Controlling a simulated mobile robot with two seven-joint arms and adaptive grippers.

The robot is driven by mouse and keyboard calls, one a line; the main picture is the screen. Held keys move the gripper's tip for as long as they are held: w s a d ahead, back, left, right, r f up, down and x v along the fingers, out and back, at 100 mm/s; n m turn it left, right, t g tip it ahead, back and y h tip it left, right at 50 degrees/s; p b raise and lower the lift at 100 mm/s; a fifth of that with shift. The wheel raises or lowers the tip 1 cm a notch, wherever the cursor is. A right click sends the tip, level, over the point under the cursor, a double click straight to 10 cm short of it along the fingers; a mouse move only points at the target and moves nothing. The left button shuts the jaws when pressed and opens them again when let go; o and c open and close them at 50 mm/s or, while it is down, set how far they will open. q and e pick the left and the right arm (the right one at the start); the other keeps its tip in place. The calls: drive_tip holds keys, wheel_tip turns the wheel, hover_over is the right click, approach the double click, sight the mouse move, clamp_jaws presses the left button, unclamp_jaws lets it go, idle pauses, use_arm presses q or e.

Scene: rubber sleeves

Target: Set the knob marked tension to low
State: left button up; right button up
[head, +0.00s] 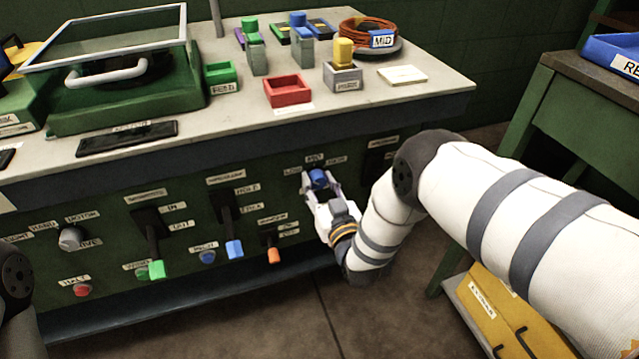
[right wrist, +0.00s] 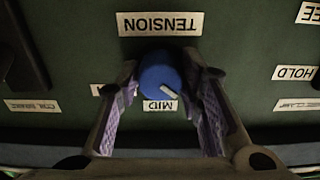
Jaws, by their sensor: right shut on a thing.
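The blue tension knob (head: 319,178) is on the green front panel, below the small LOW, MID and HIGH labels. In the right wrist view the knob (right wrist: 160,76) appears upside down, with the TENSION label (right wrist: 160,24) above it and the MID label (right wrist: 160,105) below. Its white pointer line points down and right, a little to the right of MID. My right gripper (head: 322,186) is shut on the knob, one finger on each side. The right finger hides whatever label is on that side. My left gripper is out of view.
Levers with green (head: 157,269), blue (head: 234,249) and orange (head: 274,255) ends stand on the panel left of the knob. Blocks and a red tray (head: 287,91) are on the worktop above. A green side bench (head: 580,110) stands at right.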

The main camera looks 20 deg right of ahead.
drive_tip(key=shift+f, duration=0.1)
idle(0.4)
drive_tip(key=o, duration=1.2)
drive_tip(key=shift+c, duration=0.2)
drive_tip(key=s, duration=1.2)
drive_tip(key=shift+d, duration=0.2)
